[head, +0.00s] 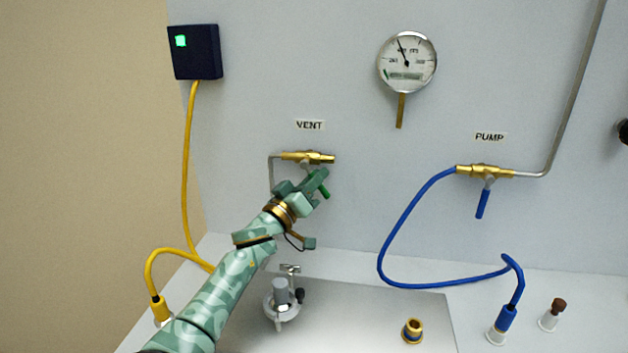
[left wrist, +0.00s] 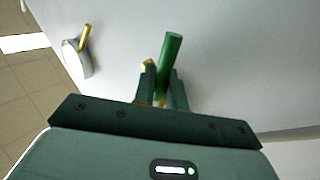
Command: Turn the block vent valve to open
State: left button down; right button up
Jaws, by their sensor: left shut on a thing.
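The vent valve (head: 308,157) is a brass body on the grey wall panel under the VENT label (head: 309,125). Its green handle (head: 325,190) hangs down and tilts a little to the right in the head view. My left gripper (head: 316,183) is at the handle, and in the left wrist view its two fingers (left wrist: 162,88) are shut on the green handle (left wrist: 171,55), which sticks out past them. The gripper hides part of the handle and the stem behind it. My right gripper is not in view.
The pump valve (head: 485,171) with a blue handle (head: 483,204) and blue hose (head: 385,240) is to the right. A gauge (head: 407,62) is above. Yellow cable (head: 187,160) runs at left. A grey fitting (head: 281,297) stands on the plate below my arm.

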pick_arm(q)
jog(key=shift+f, duration=0.15)
jog(key=c, duration=1.5)
grip_release()
jog(key=shift+c, duration=0.2)
jog(key=shift+a, duration=0.1)
